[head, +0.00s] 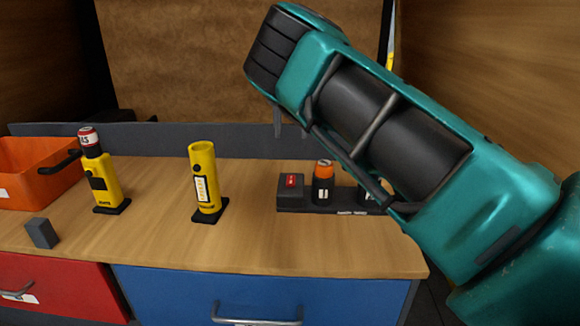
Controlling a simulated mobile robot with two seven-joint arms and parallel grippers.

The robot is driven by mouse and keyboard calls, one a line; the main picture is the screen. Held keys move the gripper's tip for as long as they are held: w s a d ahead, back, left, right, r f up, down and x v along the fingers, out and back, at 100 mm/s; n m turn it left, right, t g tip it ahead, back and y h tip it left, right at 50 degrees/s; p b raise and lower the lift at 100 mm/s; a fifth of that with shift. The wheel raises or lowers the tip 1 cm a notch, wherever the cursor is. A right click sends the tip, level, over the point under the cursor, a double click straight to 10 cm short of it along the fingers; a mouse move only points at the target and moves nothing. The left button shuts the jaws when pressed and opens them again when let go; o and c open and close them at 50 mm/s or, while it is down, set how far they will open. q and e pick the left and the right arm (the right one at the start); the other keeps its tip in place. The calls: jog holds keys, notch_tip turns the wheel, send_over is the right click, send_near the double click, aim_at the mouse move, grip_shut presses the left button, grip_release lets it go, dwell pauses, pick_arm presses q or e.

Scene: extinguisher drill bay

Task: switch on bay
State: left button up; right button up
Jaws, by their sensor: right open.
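A low dark base (340,210) with a small pale label stands on the workbench, right of centre. A third dark part (368,192) on the base is partly hidden behind my right arm. My right gripper (290,127) is above and behind the base, with its fingers pointing down, open and apart from it. My left gripper is out of view.
Two yellow cylinders, one with a red-and-white top (106,183) and one with a white label (205,180), stand on the wooden benchtop (270,240). An orange bin (30,185) and a small grey block (42,233) are at the left. Red and blue drawers are below.

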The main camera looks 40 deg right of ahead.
aim_at(290, 184)
notch_tip(290, 184, down, 13)
jog(key=shift+w+r+p, duration=0.1)
jog(key=shift+r+p, duration=0.1)
jog(key=shift+p, duration=0.1)
jog(key=shift+c, duration=0.4)
grip_shut()
